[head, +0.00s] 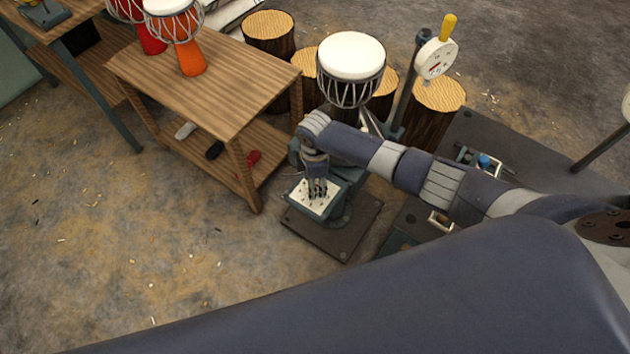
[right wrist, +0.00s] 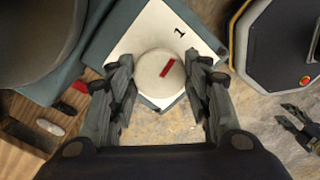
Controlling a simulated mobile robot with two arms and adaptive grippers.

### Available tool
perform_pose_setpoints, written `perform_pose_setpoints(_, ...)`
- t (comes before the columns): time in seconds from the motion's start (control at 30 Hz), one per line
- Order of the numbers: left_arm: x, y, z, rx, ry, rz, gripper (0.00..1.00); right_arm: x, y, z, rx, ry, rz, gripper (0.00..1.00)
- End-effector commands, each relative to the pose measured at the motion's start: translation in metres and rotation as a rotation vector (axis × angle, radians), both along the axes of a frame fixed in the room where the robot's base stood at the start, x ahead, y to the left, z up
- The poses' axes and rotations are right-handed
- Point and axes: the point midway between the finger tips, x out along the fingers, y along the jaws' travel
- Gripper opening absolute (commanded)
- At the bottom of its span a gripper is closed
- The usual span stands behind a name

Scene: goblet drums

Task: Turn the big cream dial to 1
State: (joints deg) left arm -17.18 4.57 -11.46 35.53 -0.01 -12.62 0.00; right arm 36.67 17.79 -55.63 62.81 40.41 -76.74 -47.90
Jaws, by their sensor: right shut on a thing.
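The big cream dial (right wrist: 152,83) is round, with a red mark (right wrist: 168,68), on a white plate (right wrist: 124,46). A black 1 (right wrist: 180,32) is printed above it in the right wrist view. The red mark slants up and right, roughly toward the 1. My right gripper (right wrist: 159,84) is shut on the dial, one finger on each side. In the head view my right gripper (head: 317,190) points down over the white plate and hides the dial. What looks like my left gripper (right wrist: 284,115) shows at the right edge of the wrist view, fingers apart, empty.
A wooden table (head: 235,78) with goblet drums (head: 192,57) stands to the left. A white-topped drum (head: 351,57) and log stumps (head: 268,28) stand behind the dial stand.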

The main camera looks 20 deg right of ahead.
Motion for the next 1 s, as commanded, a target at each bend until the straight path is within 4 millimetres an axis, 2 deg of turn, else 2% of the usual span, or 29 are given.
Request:
perform_pose_setpoints(0.3, 0.000, 0.000, 0.000, 0.000, 0.000, 0.000, 0.40, -0.001, 0.000, -0.001, 0.000, 0.002, 0.000, 0.21)
perform_pose_setpoints(0.33, 0.000, 0.000, 0.000, 0.000, 0.000, 0.000, 0.40, -0.001, 0.000, -0.001, 0.000, 0.002, 0.000, 0.52)
perform_pose_setpoints(0.4, 0.000, 0.000, 0.000, 0.000, 0.000, 0.000, 0.40, -0.001, 0.000, -0.001, 0.000, 0.002, 0.000, 0.66)
perform_pose_setpoints(0.77, -0.001, 0.003, 0.000, 0.002, 0.002, 0.000, 0.40, 0.000, 0.000, 0.001, 0.000, 0.000, 0.000, 0.66)
perform_pose_setpoints(0.87, -0.001, 0.002, 0.000, 0.002, 0.001, 0.000, 0.40, 0.000, 0.000, 0.007, 0.001, 0.000, 0.000, 0.66)
perform_pose_setpoints(1.0, -0.001, 0.001, 0.000, 0.001, 0.001, 0.000, 0.40, 0.001, 0.000, 0.026, 0.002, -0.002, 0.000, 0.66)
